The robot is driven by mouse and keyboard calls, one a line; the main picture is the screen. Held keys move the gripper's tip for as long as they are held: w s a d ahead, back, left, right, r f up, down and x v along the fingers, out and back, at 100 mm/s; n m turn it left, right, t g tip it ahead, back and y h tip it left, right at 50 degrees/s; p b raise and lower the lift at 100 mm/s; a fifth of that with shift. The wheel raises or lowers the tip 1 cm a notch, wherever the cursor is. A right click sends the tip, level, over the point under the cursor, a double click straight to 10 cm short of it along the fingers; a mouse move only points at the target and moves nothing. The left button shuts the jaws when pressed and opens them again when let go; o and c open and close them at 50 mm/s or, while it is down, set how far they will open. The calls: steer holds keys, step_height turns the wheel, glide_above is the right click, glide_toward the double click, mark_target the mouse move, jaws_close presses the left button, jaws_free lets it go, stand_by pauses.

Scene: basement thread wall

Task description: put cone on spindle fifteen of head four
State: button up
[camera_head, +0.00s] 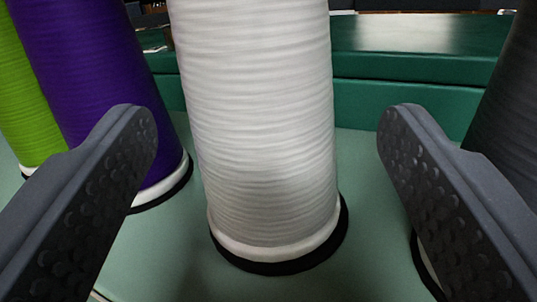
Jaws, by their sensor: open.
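A white thread cone (258,130) stands upright in the middle of the head camera view, on a black ring base on a pale green surface. Its top is cut off by the picture's upper edge. My gripper (268,135) is open, with one dark grey finger to the left of the white cone and one to the right. There is a visible gap between each finger and the cone in the picture. No spindle and no head number can be made out.
A purple cone (85,80) and a lime green cone (22,100) stand at the left, partly behind the left finger. A dark grey cone (507,115) stands at the right, partly behind the right finger. A dark green ledge (430,75) runs across the back.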

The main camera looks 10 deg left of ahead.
mark_target(269, 148)
steer(key=s, duration=0.3)
steer(key=shift+s+d+f+b, duration=0.15)
steer(key=shift+f+b, duration=0.15)
steer(key=s+b, duration=0.2)
steer(key=b, duration=0.4)
steer(key=shift+s+d+f, duration=0.1)
steer(key=shift+s, duration=0.2)
step_height(269, 148, up, 17)
steer(key=s+d+g+h, duration=0.2)
steer(key=s+a+r+g, duration=0.1)
steer(key=s+a+r, duration=0.2)
steer(key=s+r, duration=0.8)
steer(key=shift+g, duration=0.4)
